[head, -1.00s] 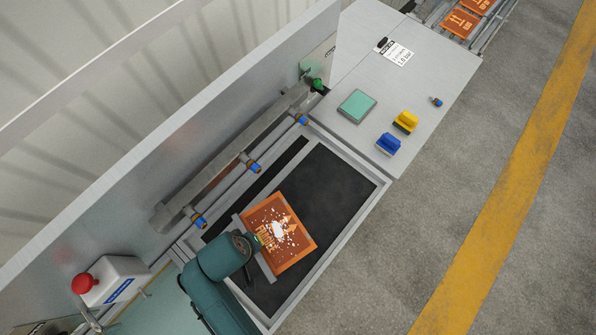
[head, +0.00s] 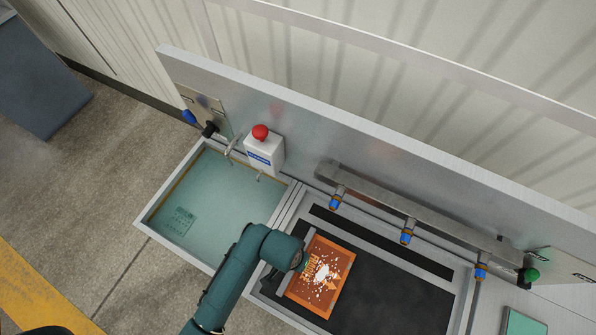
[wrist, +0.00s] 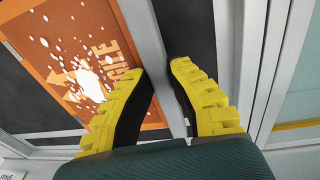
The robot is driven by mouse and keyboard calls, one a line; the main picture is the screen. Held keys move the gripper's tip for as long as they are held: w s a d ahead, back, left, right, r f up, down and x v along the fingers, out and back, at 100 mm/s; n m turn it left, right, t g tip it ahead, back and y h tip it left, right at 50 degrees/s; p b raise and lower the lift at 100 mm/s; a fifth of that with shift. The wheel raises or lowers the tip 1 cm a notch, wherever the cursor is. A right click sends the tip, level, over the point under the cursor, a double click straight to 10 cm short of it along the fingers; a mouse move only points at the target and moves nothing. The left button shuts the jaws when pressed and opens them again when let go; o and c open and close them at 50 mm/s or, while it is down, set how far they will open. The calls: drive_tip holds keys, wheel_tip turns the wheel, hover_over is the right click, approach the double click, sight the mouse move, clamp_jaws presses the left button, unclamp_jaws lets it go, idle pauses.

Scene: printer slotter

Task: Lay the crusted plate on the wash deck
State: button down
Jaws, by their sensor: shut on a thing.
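The crusted plate (head: 322,276) is an orange rectangle with printing and white crust in its middle. It is over the left part of the black wash deck (head: 395,305); I cannot tell whether it touches the surface. In the wrist view the plate (wrist: 65,50) shows at the left, with a grey strip (wrist: 145,30) along its near side. My gripper (wrist: 164,68) has yellow fingers on either side of this strip and is shut on it.
A spray bar (head: 420,218) with blue-tipped nozzles runs behind the deck. A teal-bottomed basin (head: 215,200) lies to the left. A white box (head: 264,156) with a red button stands behind it. Black deck is bare right of the plate.

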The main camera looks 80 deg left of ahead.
drive_tip(key=shift+f, duration=1.4)
drive_tip(key=c, duration=1.2)
unclamp_jaws()
drive_tip(key=shift+f, duration=0.1)
drive_tip(key=shift+o, duration=0.2)
wheel_tip(320, 180, up, 12)
drive_tip(key=s+p, duration=0.1)
drive_tip(key=p, duration=0.1)
drive_tip(key=shift+s, duration=0.35)
